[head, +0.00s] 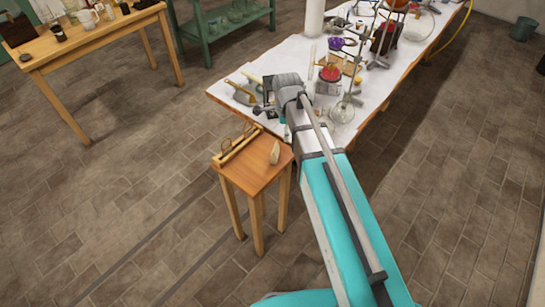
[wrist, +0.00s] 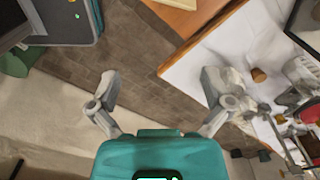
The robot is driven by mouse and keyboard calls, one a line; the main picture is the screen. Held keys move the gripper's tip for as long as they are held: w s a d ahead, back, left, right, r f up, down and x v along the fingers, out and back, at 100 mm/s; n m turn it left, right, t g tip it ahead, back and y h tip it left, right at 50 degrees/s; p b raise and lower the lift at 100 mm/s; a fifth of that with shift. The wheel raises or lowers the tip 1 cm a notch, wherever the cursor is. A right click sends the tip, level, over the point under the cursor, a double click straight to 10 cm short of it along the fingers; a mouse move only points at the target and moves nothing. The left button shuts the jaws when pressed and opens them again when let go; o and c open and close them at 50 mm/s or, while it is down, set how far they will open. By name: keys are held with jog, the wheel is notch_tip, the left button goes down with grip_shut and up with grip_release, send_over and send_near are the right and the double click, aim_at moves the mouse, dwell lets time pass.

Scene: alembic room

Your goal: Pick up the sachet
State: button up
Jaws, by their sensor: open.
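A small pale beige packet (head: 275,152), which looks like the sachet, stands on the small wooden side table (head: 240,172) in the head view. I cannot make it out in the wrist view. My gripper (wrist: 160,85) is open in the wrist view, with its two fingers spread wide and nothing between them but the floor beyond. In the head view my arm reaches to the near end of the long white-topped table, beside and beyond the side table. The gripper's fingers are not clear there.
The long white-topped table (head: 232,82) carries crowded glassware, stands and a red item (head: 331,73). A wooden rack (head: 238,146) lies along the side table's left edge. Another wooden table (head: 90,47) with jugs and a green shelf (head: 222,32) stand behind. The floor at left is clear.

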aim_at(275, 148)
jog(key=a+m, duration=0.1)
jog(key=w+a+f+m, duration=0.1)
jog(key=a+m+b, duration=0.1)
jog(key=a, duration=0.1)
jog(key=shift+w+f, duration=0.2)
jog(key=shift+w, duration=0.1)
jog(key=shift+f, duration=0.15)
notch_tip(275, 148, down, 8)
jog(key=b, duration=0.8)
jog(key=shift+f+b, duration=0.15)
jog(key=shift+b, duration=0.15)
jog(key=shift+d+f, duration=0.1)
jog(key=f+b, duration=0.3)
jog(key=shift+d+f+b, duration=0.25)
jog(key=shift+d+b, duration=0.05)
jog(key=shift+b, duration=0.05)
jog(key=shift+f+b, duration=0.75)
